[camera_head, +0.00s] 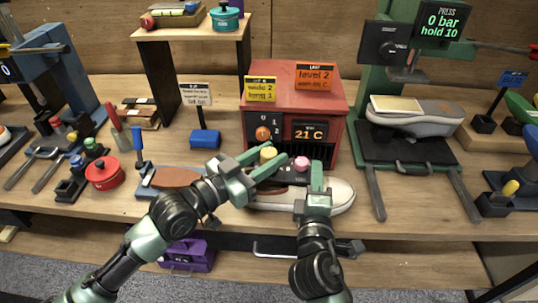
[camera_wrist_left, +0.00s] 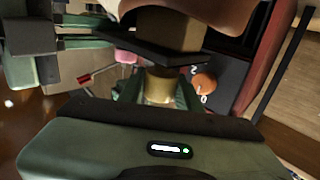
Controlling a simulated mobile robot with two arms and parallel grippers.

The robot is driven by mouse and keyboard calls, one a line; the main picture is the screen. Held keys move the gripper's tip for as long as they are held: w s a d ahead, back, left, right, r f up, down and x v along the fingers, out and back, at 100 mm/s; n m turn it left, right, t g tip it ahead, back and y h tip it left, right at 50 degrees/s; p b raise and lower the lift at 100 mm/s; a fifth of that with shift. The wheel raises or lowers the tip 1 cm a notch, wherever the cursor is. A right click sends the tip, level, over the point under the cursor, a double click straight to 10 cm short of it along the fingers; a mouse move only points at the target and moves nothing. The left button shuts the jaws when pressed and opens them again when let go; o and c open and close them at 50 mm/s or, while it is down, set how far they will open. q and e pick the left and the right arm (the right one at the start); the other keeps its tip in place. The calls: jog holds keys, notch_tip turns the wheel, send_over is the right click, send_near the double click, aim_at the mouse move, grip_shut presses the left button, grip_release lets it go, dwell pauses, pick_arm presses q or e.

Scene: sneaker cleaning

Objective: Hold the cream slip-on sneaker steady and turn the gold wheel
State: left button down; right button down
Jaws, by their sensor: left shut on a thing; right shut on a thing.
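The cream slip-on sneaker (camera_head: 341,196) lies on its side of the bench in front of the red box, partly hidden by my grippers. The gold wheel (camera_head: 268,153) stands just behind the sneaker, left of a pink knob (camera_head: 301,163). My left gripper (camera_head: 263,166) is shut on the gold wheel. In the left wrist view, the gold wheel (camera_wrist_left: 160,86) shows between the fingers, with the pink knob (camera_wrist_left: 125,57) beyond it.
The red box (camera_head: 361,98) with an orange dial (camera_head: 263,133) and a "21 C" display stands close behind. A green press (camera_head: 405,155) holding another shoe is at the right. A red pot (camera_head: 104,174) and a brown sole (camera_head: 173,177) lie at the left.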

pick_arm(q)
jog(key=shift+s+d, duration=0.1)
pick_arm(e)
jog(key=shift+a+f, duration=0.1)
pick_arm(q)
jog(key=c, duration=1)
grip_release()
jog(key=shift+o, duration=0.2)
jog(key=v, duration=1.2)
